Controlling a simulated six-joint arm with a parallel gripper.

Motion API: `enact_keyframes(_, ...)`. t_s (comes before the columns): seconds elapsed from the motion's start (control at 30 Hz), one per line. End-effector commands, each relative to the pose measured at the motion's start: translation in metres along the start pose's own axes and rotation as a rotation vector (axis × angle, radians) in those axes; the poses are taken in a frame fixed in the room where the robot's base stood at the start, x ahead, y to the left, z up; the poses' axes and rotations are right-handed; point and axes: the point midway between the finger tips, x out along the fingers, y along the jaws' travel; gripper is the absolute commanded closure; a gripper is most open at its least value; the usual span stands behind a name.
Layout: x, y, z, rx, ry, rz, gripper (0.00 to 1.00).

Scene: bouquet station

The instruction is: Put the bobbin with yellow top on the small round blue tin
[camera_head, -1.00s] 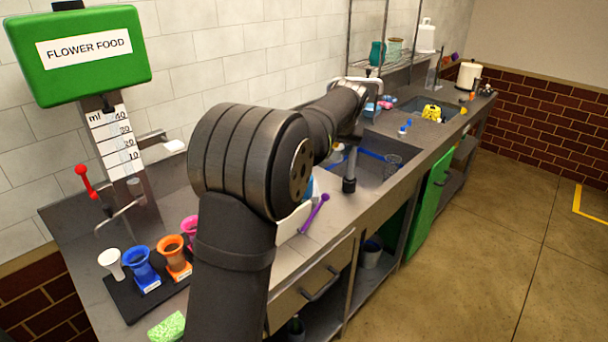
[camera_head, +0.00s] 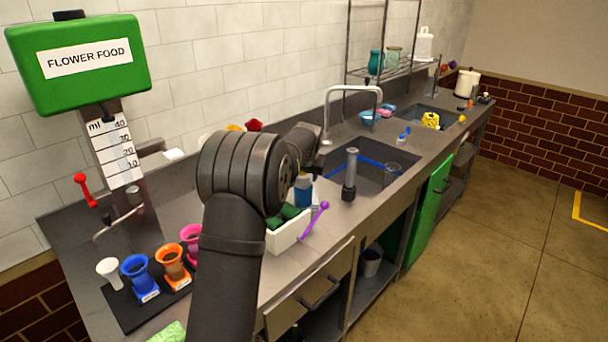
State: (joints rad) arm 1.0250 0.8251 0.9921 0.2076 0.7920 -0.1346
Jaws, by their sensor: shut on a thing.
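My arm rises through the middle of the picture and bends at a large dark joint. Its far end points back and right, above the counter by the near sink. My gripper cannot be made out; the arm hides it. I cannot pick out a bobbin with a yellow top. A small yellow shape (camera_head: 235,128) shows just above the arm joint beside a red one (camera_head: 254,125), both mostly hidden. I cannot identify the small round blue tin for sure. A blue container (camera_head: 303,190) stands just right of the arm joint, partly covered by it.
A white box (camera_head: 288,232) with green contents and a purple tool (camera_head: 315,220) sit near the front edge. A grey upright cylinder (camera_head: 350,172) stands by the sink (camera_head: 370,178). Coloured cups, including a blue one (camera_head: 136,272), stand left on a black mat (camera_head: 128,310).

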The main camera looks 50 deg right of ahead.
Motion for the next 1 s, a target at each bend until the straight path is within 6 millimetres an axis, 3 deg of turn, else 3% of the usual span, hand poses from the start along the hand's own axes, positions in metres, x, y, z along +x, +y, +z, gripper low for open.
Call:
enact_keyframes(0.33,0.003,0.001,0.001,0.000,0.002,0.000,0.69)
enact_keyframes(0.37,0.003,0.001,0.001,0.000,0.003,0.000,0.43)
enact_keyframes(0.47,0.002,0.001,0.001,0.000,0.002,0.000,0.25)
enact_keyframes(0.77,0.001,0.001,0.000,0.000,0.003,0.000,0.25)
enact_keyframes(1.0,-0.027,0.001,-0.001,0.000,0.005,0.000,0.25)
